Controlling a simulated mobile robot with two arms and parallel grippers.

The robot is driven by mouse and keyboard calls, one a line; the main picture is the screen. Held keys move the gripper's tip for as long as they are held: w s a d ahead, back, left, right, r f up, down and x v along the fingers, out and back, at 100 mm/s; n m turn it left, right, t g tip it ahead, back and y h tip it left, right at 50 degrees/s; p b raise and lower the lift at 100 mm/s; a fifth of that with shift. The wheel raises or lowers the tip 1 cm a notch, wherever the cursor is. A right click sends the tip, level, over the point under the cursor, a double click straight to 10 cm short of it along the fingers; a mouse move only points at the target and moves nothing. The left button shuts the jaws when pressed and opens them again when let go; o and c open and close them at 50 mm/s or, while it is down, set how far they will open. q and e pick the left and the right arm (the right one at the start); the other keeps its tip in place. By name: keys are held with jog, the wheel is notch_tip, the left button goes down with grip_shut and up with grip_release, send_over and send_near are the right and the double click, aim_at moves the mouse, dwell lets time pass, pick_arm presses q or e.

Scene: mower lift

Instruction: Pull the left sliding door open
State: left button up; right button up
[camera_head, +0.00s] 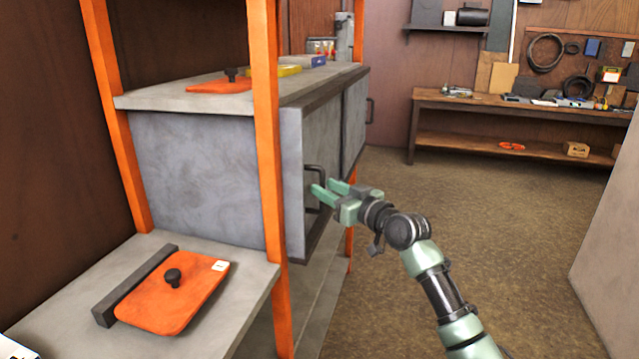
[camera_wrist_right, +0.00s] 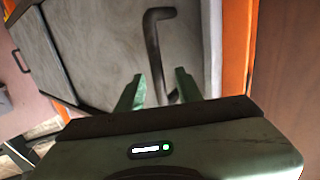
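The near grey sliding door (camera_head: 295,150) of the cabinet, the left one seen from its front, carries a dark bar handle (camera_head: 310,172). It looks shut, beside the far door. My right gripper (camera_head: 327,188) is at this handle with its two green fingers apart. In the right wrist view the handle (camera_wrist_right: 152,45) rises beyond the fingers, and its lower part shows in the gap between the fingertips (camera_wrist_right: 160,88). I cannot tell whether a finger touches it. My left gripper is not in view.
The far door (camera_head: 354,120) has its own handle (camera_head: 370,110). An orange post (camera_head: 266,130) stands close by the near door. An orange plate with a black knob (camera_head: 190,290) lies on the lower shelf. A workbench (camera_head: 500,103) stands at the back; the floor (camera_head: 480,210) between is clear.

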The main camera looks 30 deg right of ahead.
jog(key=shift+w+a, duration=0.1)
jog(key=shift+w, duration=1.05)
jog(key=shift+c, duration=0.4)
grip_shut()
